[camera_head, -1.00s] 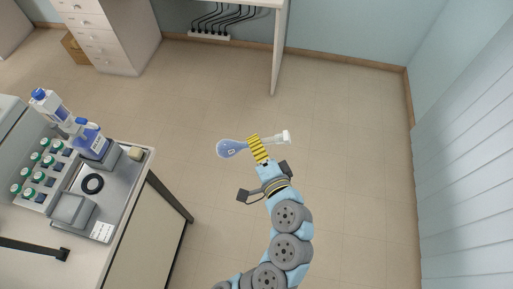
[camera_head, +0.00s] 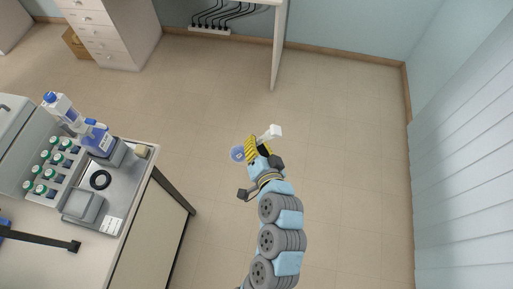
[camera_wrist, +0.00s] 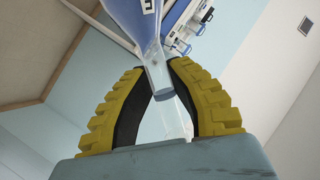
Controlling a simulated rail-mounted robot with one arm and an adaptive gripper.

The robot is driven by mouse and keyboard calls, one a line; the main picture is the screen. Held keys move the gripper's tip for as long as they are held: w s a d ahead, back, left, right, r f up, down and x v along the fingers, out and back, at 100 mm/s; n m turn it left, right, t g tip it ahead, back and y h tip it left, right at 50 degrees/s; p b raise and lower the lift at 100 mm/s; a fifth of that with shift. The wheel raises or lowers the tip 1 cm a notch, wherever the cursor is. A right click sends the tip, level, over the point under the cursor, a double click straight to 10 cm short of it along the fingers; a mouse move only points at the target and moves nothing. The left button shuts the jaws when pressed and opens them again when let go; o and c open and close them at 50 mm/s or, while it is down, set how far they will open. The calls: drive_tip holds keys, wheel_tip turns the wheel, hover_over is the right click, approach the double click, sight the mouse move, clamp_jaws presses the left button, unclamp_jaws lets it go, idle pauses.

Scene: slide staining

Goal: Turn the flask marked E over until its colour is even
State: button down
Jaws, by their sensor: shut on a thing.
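My gripper (camera_head: 257,147) is shut on the neck of a clear flask, over open floor to the right of the bench. The flask's round bluish bulb (camera_head: 237,154) is left of the fingers, and its white stopper end (camera_head: 274,131) is to the upper right. In the wrist view, the yellow ribbed fingers (camera_wrist: 160,95) close around the clear neck (camera_wrist: 158,74). The blue bulb (camera_wrist: 136,16) is cut off by the top edge, with part of a dark mark on it. The full letter is not readable. The flask is tilted.
The bench at left holds a grey tray (camera_head: 125,192), a black ring (camera_head: 100,180), several green-capped bottles (camera_head: 47,173) and blue-labelled bottles (camera_head: 97,138). A white drawer unit (camera_head: 110,35) stands at the back. The floor (camera_head: 340,150) around the flask is clear.

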drive_tip(key=shift+a+r+n+h+p, duration=0.15)
drive_tip(key=shift+n+h+p, duration=0.25)
drive_tip(key=shift+n+p, duration=0.5)
drive_tip(key=shift+n+g+h+p, duration=0.3)
drive_tip(key=shift+n+h+p, duration=0.1)
drive_tip(key=shift+n, duration=0.2)
drive_tip(key=shift+n+h+p, duration=0.3)
drive_tip(key=shift+n+p, duration=0.05)
drive_tip(key=shift+n, duration=0.05)
drive_tip(key=shift+n+h, duration=0.8)
drive_tip(key=shift+n, duration=0.2)
